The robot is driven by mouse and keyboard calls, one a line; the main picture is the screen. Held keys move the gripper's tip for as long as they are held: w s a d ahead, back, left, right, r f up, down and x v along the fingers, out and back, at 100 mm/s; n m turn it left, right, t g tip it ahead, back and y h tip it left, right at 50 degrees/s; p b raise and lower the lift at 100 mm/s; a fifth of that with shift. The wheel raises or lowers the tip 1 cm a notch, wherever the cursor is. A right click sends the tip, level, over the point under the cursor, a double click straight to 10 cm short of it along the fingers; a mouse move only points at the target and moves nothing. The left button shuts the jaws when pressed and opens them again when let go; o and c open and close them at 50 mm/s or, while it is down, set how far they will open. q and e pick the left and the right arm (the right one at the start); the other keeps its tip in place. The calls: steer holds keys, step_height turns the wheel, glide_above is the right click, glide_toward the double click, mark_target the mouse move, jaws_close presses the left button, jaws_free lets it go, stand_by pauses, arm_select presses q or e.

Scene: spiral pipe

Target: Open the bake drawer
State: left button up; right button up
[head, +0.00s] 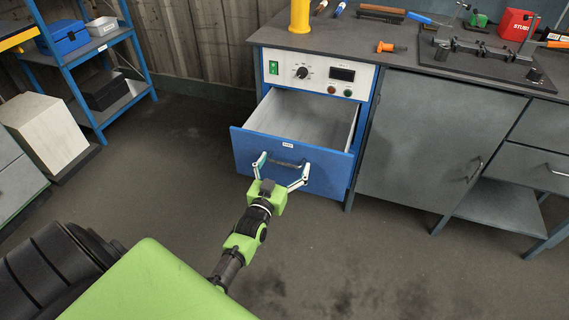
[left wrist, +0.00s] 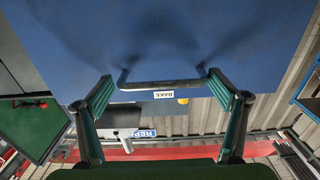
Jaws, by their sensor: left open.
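The bake drawer (head: 330,177) has a blue front and stands pulled well out of its cabinet, with its empty grey inside showing. Its dark bar handle (head: 286,163) is on the front, below a small white label. In the left wrist view the handle (left wrist: 165,84) and the BAKE label (left wrist: 163,95) show upside down. My left gripper (head: 283,165) is open at the drawer front, its fingers spread toward either end of the handle. I cannot tell whether they touch it. My right gripper is not in view.
The control panel (head: 318,77) with a knob and display sits above the drawer. A grey cabinet door (head: 420,140) is to the right. The worktop (head: 350,40) carries tools and a yellow cylinder (head: 300,16). Blue shelves (head: 100,45) stand at the left. The floor in front is clear.

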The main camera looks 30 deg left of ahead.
arm_select(q)
steer(key=v, duration=1.2)
steer(key=shift+d, duration=0.1)
